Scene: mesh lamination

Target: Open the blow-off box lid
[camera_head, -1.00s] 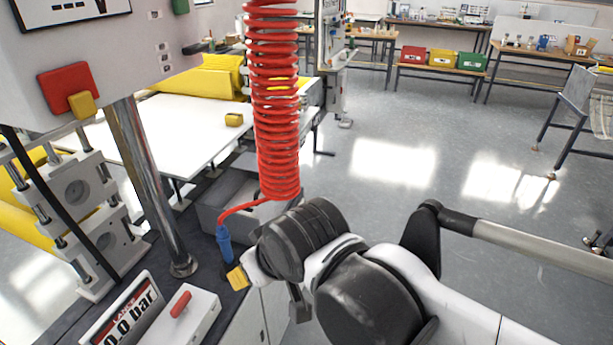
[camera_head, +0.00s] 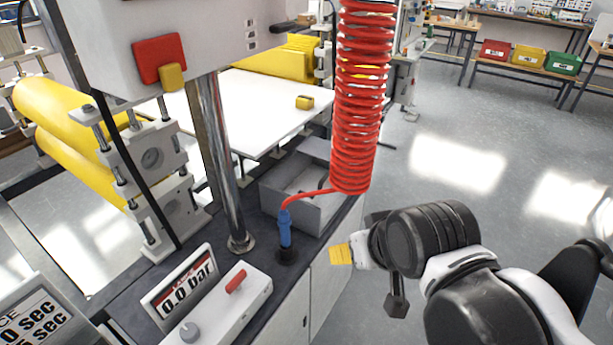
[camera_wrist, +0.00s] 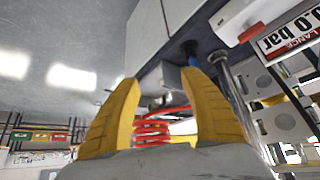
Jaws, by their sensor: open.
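A grey box (camera_head: 284,213) stands on the dark bench top, behind the blue lance. My gripper (camera_head: 341,255) is right of the lance, at the bench's front edge, apart from the box in the picture. Only a yellow fingertip shows in the head view. In the wrist view my gripper (camera_wrist: 159,76) has its two yellow fingers spread wide with nothing between them. A grey shape beyond them may be the box, partly hidden.
The blue lance (camera_head: 285,230) stands upright on the bench, joined to a red coiled hose (camera_head: 358,100) hanging beside the box. A metal post (camera_head: 215,160) and a 0.0 bar panel (camera_head: 185,285) are to the left. Open floor (camera_head: 450,200) lies to the right.

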